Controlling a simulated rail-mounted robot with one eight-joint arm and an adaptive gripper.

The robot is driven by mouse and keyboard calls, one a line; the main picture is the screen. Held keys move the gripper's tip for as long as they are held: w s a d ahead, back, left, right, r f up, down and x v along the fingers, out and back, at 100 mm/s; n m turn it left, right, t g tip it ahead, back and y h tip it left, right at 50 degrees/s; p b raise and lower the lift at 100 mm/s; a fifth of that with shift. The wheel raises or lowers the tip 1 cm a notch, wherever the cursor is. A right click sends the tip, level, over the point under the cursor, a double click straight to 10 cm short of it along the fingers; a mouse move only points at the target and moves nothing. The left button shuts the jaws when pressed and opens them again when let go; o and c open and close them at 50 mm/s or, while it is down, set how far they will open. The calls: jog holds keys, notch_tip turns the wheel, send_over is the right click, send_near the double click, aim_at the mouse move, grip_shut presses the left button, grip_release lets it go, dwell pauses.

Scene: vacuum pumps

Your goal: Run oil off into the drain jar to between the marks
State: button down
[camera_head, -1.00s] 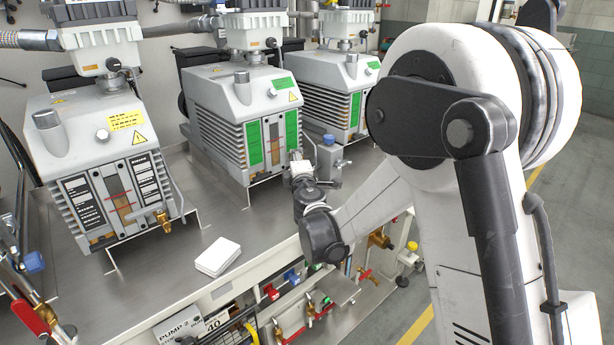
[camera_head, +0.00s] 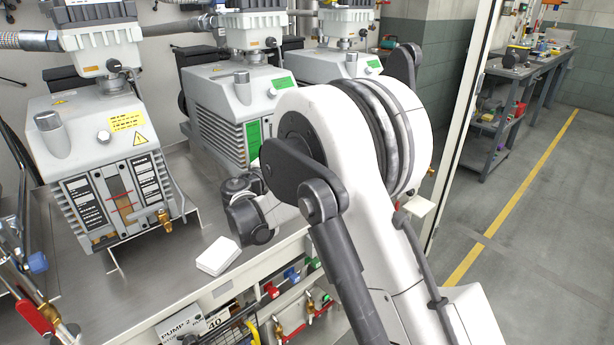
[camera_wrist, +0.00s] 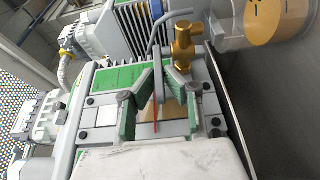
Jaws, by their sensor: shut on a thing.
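In the wrist view, the green-panelled pump (camera_wrist: 112,78) fills the middle. Its sight glass (camera_wrist: 174,109), with amber oil and a red line, shows between my finger links. A brass drain tap (camera_wrist: 183,48) with a thin grey lever stands just beyond my gripper (camera_wrist: 165,72). My fingers converge at the tap and appear shut on its lever; the contact is partly hidden. A clear jar (camera_wrist: 232,42) with amber oil is cut off at the top right; its marks cannot be read. In the head view, my arm hides the gripper, tap and jar.
The left pump (camera_head: 85,150) has its own brass tap (camera_head: 165,220). A white pad (camera_head: 217,256) lies on the metal bench (camera_head: 165,275). Red and blue valves and hoses line the front edge. Open floor (camera_head: 545,220) lies to the right.

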jog(key=c, duration=1.8)
grip_release()
jog(key=shift+s+a, duration=0.1)
jog(key=shift+s, duration=0.05)
jog(key=shift+v, duration=0.8)
jog(key=b+v, duration=0.1)
jog(key=v, duration=0.5)
